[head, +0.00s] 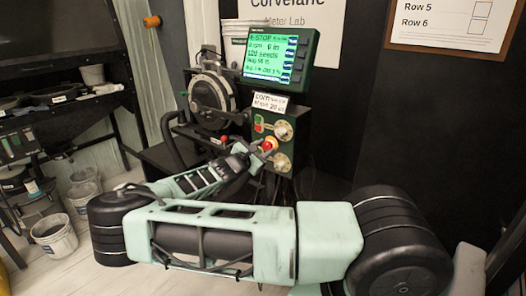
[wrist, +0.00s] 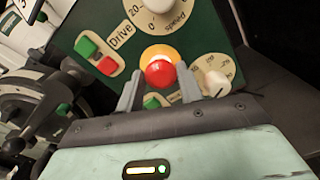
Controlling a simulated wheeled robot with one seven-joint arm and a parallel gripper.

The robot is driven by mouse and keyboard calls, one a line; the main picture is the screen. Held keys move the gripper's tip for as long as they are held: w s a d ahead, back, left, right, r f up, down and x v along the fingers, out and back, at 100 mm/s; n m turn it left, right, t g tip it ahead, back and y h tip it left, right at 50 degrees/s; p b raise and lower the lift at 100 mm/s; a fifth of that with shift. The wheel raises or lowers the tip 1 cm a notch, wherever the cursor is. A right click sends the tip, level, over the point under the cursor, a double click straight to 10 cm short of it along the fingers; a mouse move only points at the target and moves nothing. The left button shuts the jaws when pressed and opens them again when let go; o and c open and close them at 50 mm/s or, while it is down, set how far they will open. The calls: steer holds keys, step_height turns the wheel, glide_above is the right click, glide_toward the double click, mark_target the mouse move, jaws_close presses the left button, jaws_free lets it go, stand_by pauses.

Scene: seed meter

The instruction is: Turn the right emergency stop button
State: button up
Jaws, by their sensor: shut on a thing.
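The red emergency stop button (wrist: 160,73) sits on a yellow round base (wrist: 158,53) on the dark green control panel (wrist: 205,45). In the head view the red button (head: 270,144) shows at the end of my arm. My gripper (wrist: 160,87) has one grey finger on each side of the button and is shut on it. The button's underside and the finger contact are partly hidden. In the head view my gripper (head: 258,151) is small and largely hidden by my arm.
Close around the button are a speed dial (wrist: 160,5), a lower dial (wrist: 215,83), and green and red Drive buttons (wrist: 97,56). A lit screen (head: 276,58) stands above. A round metal seed meter (head: 209,92) and a red knob (head: 224,139) are to the left.

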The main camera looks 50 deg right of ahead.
steer(key=shift+m, duration=0.5)
steer(key=o, duration=1)
steer(key=shift+c, duration=0.2)
steer(key=s+a+b, duration=0.1)
steer(key=a+b, duration=0.2)
steer(key=a, duration=1.4)
steer(key=shift+s+a+b, duration=0.15)
steer(key=shift+s+b, duration=0.05)
steer(key=shift+b, duration=0.1)
